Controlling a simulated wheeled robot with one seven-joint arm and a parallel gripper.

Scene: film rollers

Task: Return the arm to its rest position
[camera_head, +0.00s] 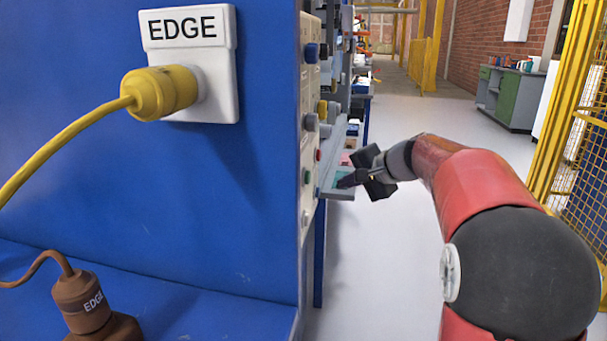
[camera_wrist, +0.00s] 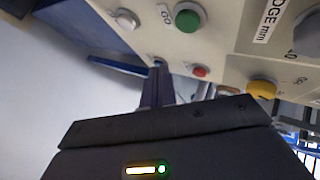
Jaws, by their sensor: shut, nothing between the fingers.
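My gripper (camera_head: 346,183) is at the end of my red and black arm, in the middle of the head view. Its fingers are together and hold nothing. They point left, toward the control panel (camera_head: 309,95) and close over the small shelf (camera_head: 340,195) that juts out from it. In the wrist view the dark fingers (camera_wrist: 158,82) reach up toward the panel's lower edge, near a green button (camera_wrist: 187,20) and a red button (camera_wrist: 201,72). I cannot tell whether the fingertips touch the panel or the shelf.
A blue machine wall (camera_head: 150,170) fills the left, with a yellow plug (camera_head: 160,93) in a white EDGE socket (camera_head: 222,60) and a brown plug (camera_head: 82,300) below. The floor (camera_head: 400,240) is clear to the right. A yellow fence (camera_head: 580,130) stands at far right, a green cabinet (camera_head: 510,98) behind.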

